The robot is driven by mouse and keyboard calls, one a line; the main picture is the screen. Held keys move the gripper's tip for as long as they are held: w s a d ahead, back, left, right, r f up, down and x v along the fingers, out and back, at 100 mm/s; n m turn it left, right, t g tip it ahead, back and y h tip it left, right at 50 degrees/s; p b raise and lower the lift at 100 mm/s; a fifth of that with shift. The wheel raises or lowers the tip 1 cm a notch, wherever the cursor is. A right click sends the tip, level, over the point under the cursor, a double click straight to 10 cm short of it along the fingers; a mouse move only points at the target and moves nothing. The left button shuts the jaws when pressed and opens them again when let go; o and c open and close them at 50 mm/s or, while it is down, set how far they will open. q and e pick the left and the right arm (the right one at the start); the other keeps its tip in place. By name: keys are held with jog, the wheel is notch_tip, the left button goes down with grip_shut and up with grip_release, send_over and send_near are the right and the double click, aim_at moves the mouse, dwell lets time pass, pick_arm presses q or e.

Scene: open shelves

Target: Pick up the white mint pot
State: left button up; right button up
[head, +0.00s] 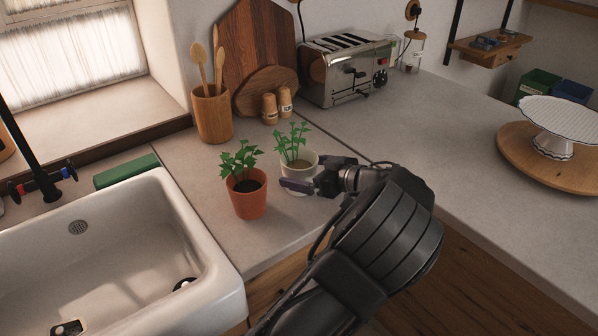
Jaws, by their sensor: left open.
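The white mint pot (294,164) stands upright on the grey counter with green sprigs rising from it. A terracotta pot (249,204) with a similar green plant stands just to its left and nearer to me. My left gripper (299,185) is open at the front right of the white pot, low beside it. My right gripper is not in view.
A white sink (190,232) lies at the left. Behind the pots stand a wooden utensil holder (211,115), two shakers (277,105), cutting boards and a metal toaster (340,78). A white cake stand (553,130) is far right. The counter between is clear.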

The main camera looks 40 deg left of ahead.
pick_arm(q)
jog(key=shift+x, duration=1.2)
jog(key=shift+c, duration=0.3)
jog(key=c, duration=1.9)
